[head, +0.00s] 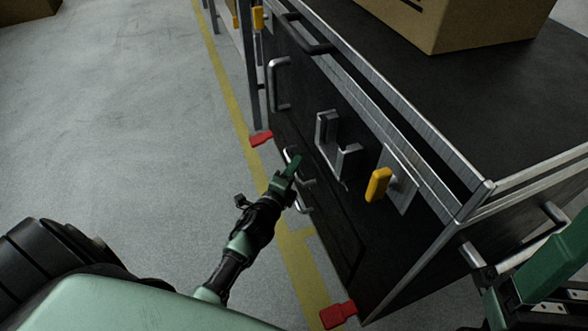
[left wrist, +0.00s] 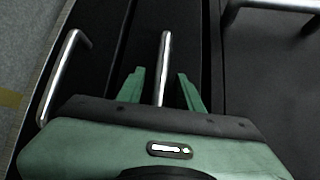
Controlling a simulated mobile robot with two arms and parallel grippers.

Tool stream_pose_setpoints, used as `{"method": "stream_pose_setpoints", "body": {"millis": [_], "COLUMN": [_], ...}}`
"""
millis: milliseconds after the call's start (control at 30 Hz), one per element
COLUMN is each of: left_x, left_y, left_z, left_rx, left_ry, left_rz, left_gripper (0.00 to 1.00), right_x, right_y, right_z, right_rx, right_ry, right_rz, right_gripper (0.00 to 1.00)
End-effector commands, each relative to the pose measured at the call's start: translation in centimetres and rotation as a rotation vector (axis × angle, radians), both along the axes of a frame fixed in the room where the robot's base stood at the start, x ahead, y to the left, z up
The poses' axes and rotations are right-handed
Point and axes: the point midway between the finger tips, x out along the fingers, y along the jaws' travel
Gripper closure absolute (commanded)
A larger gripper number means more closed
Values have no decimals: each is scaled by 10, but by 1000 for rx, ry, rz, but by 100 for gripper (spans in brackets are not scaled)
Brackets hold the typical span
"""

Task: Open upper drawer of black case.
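The black case (head: 345,225) stands at the right in the head view, with silver bar handles on its dark front. My left gripper (head: 290,168) is at the lower part of this front, beside two small handles. One of them, the lower handle (head: 303,205), shows just below the gripper. In the left wrist view my gripper (left wrist: 160,88) is open, with one silver handle (left wrist: 163,60) between its two green fingers. Contact is not clear. A second handle (left wrist: 60,75) lies to the left. The drawer fronts look closed. My right gripper is not clearly seen.
A cardboard box (head: 450,22) rests on the case's top.

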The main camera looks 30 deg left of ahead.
Motion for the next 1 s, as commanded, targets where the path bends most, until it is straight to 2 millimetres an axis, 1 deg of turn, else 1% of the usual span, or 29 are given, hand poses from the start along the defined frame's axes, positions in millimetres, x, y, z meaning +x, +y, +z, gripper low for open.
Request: {"method": "stream_pose_setpoints", "body": {"millis": [33,67,100,167,1000], "left_x": [0,0,0,0,-1], "left_y": [0,0,0,0,0], "left_z": [0,0,0,0,0], "left_rx": [0,0,0,0,0], "left_ry": [0,0,0,0,1], "left_rz": [0,0,0,0,0], "left_gripper": [64,72,83,100,100], "right_x": [0,0,0,0,0], "right_y": [0,0,0,0,0], "right_z": [0,0,0,0,0], "right_rx": [0,0,0,0,0], "right_ry": [0,0,0,0,1], "right_rz": [0,0,0,0,0], "right_gripper": [28,28,28,28,28]}}
